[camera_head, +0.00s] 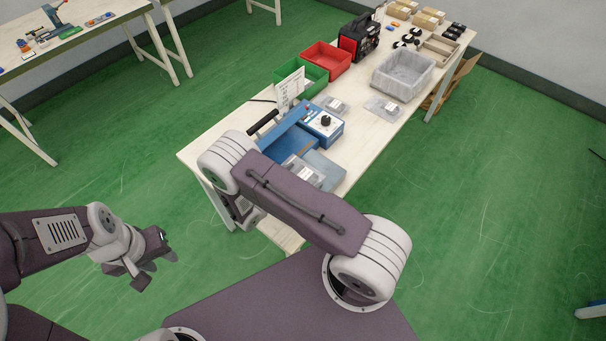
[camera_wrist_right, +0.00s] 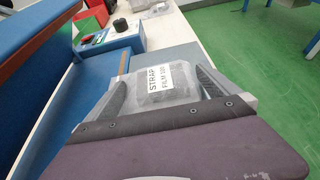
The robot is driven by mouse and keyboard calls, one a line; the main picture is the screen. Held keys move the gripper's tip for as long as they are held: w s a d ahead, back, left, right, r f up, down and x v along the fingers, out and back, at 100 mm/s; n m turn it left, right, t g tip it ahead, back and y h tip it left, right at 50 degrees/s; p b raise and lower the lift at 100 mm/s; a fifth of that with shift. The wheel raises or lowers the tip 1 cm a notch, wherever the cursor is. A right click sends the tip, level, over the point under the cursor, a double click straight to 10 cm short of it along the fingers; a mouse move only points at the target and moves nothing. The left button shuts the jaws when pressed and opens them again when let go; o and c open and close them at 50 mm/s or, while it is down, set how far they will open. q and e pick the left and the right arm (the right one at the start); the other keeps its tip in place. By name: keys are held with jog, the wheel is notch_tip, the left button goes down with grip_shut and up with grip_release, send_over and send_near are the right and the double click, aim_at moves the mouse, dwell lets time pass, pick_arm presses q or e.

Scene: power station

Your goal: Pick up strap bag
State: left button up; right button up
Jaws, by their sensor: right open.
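The strap bag (camera_wrist_right: 168,78) is a clear plastic bag with dark contents and a white label reading "STRAP". In the right wrist view it lies between the two spread fingers of my open right gripper (camera_wrist_right: 163,84). Whether the fingers touch it cannot be told. In the head view, a clear bag with a pale label (camera_head: 304,173) lies on the blue-grey surface at the table's near end, partly behind my right arm. My right gripper is hidden there by that arm. My left gripper (camera_head: 152,272) hangs over the green floor at left, its fingers apart, holding nothing visible.
A blue machine (camera_head: 323,124) with a black knob stands just beyond the bag, with a raised blue panel (camera_wrist_right: 30,45) at its left. Farther along the table (camera_head: 361,148) are other clear bags, a green bin (camera_head: 316,75), a red bin (camera_head: 326,61) and a grey bin (camera_head: 404,76).

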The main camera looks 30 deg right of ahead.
aim_at(303, 172)
jog(key=shift+w+d+f, duration=0.15)
jog(key=shift+d+f, duration=0.05)
jog(key=shift+d, duration=0.15)
jog(key=shift+a, duration=0.1)
jog(key=c, duration=1.5)
jog(key=shift+r, duration=0.15)
jog(key=shift+r, duration=0.3)
jog(key=r, duration=0.2)
jog(key=s+r, duration=0.1)
jog(key=r, duration=0.1)
jog(key=s+r, duration=0.2)
jog(key=s, duration=0.1)
jog(key=s+r, duration=0.2)
jog(key=s, duration=0.2)
jog(key=s+r+b, duration=0.1)
jog(key=s+r, duration=0.1)
jog(key=s, duration=0.1)
jog(key=shift+s+a+r, duration=0.15)
jog(key=shift+s+a, duration=0.05)
jog(key=shift+s, duration=0.2)
